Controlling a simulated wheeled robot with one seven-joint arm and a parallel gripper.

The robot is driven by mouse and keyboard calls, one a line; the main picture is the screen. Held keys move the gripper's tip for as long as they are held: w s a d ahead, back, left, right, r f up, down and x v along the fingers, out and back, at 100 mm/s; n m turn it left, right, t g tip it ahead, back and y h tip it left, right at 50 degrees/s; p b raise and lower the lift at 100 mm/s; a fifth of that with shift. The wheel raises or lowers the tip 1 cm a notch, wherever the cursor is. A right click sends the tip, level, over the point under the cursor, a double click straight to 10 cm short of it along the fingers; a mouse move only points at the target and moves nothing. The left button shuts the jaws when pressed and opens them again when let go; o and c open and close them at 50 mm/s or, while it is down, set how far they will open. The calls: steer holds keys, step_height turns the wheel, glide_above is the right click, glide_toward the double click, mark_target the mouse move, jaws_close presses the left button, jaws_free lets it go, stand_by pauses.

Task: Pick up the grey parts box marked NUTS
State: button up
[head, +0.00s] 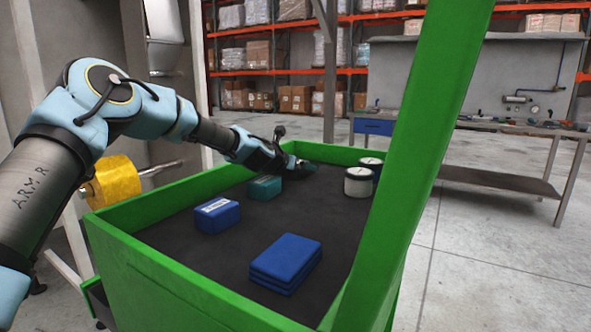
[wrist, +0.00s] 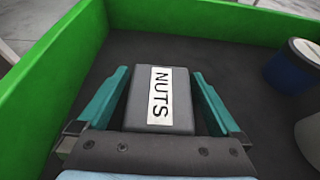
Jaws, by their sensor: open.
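The grey parts box (wrist: 139,103) lies in the green-walled bin, with a white label reading NUTS facing up in the wrist view. My gripper (wrist: 160,76) is open, with one teal finger on each side of the box and narrow dark gaps between. I cannot tell how far down the fingers reach beside it. In the head view my gripper (head: 306,166) is low near the far end of the bin, and the grey box is mostly or wholly hidden there.
The green bin (head: 165,213) has raised walls and a thick upright post (head: 420,130) at right. Inside are a teal box (head: 264,188), a labelled blue box (head: 217,217), stacked blue items (head: 286,262), a pale jar (head: 358,184) and a dark blue jar (wrist: 290,68). Dark floor lies free between them.

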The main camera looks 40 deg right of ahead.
steer(key=shift+c, duration=0.4)
jaws_close()
stand_by(0.4)
